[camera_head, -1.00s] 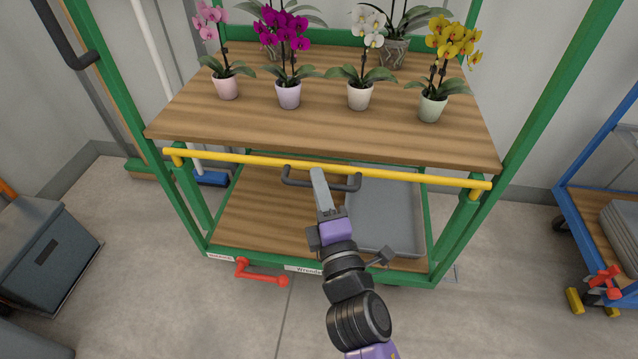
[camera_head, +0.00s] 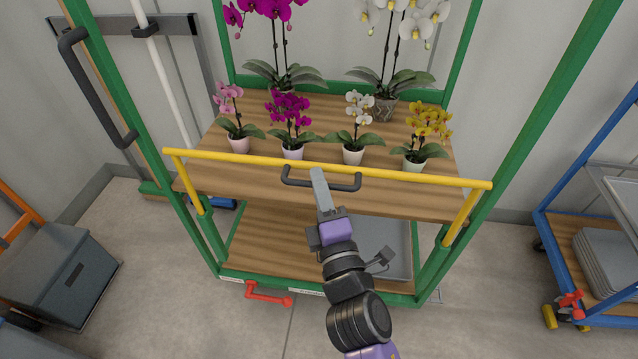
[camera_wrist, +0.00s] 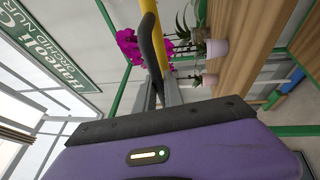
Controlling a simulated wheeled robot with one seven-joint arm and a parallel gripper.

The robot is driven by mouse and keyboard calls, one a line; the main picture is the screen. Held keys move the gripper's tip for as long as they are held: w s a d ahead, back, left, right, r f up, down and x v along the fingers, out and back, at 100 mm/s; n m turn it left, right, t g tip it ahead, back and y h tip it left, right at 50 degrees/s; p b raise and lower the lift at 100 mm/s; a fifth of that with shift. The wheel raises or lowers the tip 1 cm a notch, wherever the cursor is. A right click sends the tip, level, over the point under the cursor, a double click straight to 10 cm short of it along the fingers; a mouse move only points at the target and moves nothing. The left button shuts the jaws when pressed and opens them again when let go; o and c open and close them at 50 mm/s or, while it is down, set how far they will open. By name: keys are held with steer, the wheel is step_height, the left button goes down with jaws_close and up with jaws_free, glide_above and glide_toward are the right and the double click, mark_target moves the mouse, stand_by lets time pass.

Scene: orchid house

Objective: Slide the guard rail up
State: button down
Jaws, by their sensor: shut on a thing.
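The yellow guard rail (camera_head: 420,176) spans the front of the green-framed cart, above the front edge of the upper wooden shelf. Its yellow end legs run down toward the green side posts. A dark handle (camera_head: 345,185) hangs at the middle of the rail. My gripper (camera_head: 318,178) is shut on this handle. In the wrist view the dark handle (camera_wrist: 152,45) passes between my fingers, with the yellow rail just behind it. The fingers hide part of the handle.
Potted orchids stand on the upper shelf (camera_head: 300,190), behind the rail. A grey tray (camera_head: 398,240) lies on the lower shelf. A red lever (camera_head: 268,296) sticks out at the cart's base. A grey bin (camera_head: 70,280) stands left, a blue cart (camera_head: 560,215) right.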

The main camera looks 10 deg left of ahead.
steer(key=shift+r, duration=0.45)
steer(key=c, duration=1.5)
jaws_free()
steer(key=shift+o, duration=0.2)
steer(key=shift+f, duration=0.1)
steer(key=shift+s+f, duration=0.1)
steer(key=shift+f, duration=0.05)
steer(key=v, duration=0.7)
steer(key=shift+s+d+b, duration=0.15)
steer(key=shift+s+b, duration=0.15)
steer(key=shift+b, duration=0.15)
